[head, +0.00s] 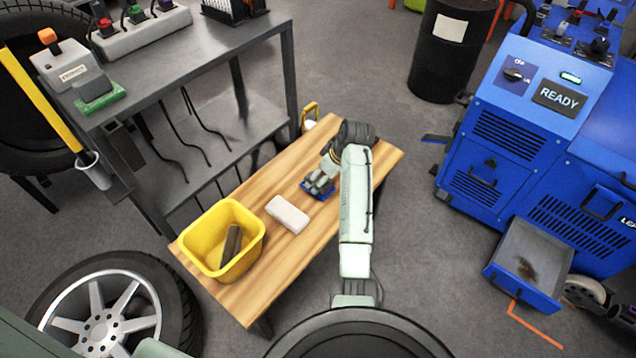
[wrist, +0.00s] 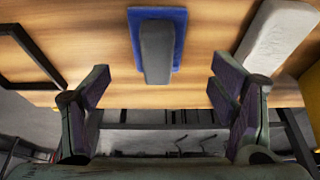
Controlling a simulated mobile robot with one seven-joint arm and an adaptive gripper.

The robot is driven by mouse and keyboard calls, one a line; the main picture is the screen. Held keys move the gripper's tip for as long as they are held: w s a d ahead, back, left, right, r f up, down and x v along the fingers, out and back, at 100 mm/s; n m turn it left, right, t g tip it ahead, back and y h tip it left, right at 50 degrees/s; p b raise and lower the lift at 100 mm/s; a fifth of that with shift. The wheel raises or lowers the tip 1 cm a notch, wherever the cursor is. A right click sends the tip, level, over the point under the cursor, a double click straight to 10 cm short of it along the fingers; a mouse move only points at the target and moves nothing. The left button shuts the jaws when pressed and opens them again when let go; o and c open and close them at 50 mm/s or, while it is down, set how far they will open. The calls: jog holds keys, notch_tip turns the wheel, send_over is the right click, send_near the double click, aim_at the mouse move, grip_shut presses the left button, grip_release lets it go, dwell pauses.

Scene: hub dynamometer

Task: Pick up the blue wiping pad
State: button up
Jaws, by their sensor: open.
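The blue wiping pad (head: 318,192) lies on the wooden bench (head: 285,255), mostly under my gripper (head: 322,178) in the head view. In the wrist view the blue pad (wrist: 135,30) has a raised grey handle (wrist: 157,52) along its middle. My gripper (wrist: 158,88) is open and empty, with one finger on each side of the handle's line. The fingertips are apart from the handle, and the pad lies farther up the picture than them.
A white block (head: 287,214) lies beside the pad, also in the wrist view (wrist: 278,38). A yellow bin (head: 208,245) holding a dark bar stands at the bench's near end. A grey metal table (head: 195,55) stands left; a blue machine (head: 520,130) stands right.

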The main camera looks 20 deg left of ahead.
aim_at(318, 180)
jog(key=x, duration=0.3)
jog(key=p+x, duration=0.1)
jog(key=x, duration=0.1)
jog(key=shift+w+a+f, duration=0.25)
jog(key=shift+a, duration=0.1)
jog(key=c, duration=1.3)
